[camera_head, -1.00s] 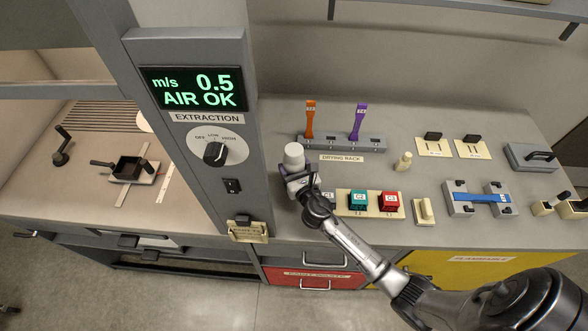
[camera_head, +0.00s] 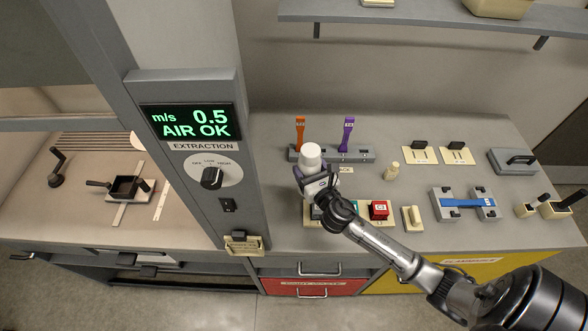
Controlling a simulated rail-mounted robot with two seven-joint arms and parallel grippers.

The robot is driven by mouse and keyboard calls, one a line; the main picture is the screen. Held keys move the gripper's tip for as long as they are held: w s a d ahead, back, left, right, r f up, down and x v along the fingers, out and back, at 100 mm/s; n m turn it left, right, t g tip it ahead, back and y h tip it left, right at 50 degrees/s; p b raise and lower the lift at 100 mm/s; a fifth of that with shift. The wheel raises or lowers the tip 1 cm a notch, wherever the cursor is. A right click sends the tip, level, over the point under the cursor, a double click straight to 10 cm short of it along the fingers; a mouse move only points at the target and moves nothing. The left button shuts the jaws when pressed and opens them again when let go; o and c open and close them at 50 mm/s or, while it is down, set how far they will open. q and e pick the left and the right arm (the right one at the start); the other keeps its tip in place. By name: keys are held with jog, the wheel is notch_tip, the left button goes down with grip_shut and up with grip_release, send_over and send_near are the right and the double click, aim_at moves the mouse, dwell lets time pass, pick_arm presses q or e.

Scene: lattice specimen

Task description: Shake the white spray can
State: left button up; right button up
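The white spray can (camera_head: 312,157) is held upright in my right gripper (camera_head: 316,184), in front of the drying rack in the head view. Its white top shows above the fingers. Its lower part is hidden by the gripper. The fingers look closed around the can. My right arm reaches in from the lower right. My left gripper is not in view.
Behind the can is a drying rack (camera_head: 362,156) with an orange and a purple tool. Beneath the gripper is a tray of colored blocks, including a red one (camera_head: 379,210). A grey column with the extraction panel (camera_head: 205,170) stands close on the left.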

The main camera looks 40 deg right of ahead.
jog(key=s+d+r+p, duration=0.3)
jog(key=s+r+p, duration=0.1)
jog(key=r, duration=0.2)
dwell(0.5)
jog(key=shift+w, duration=0.1)
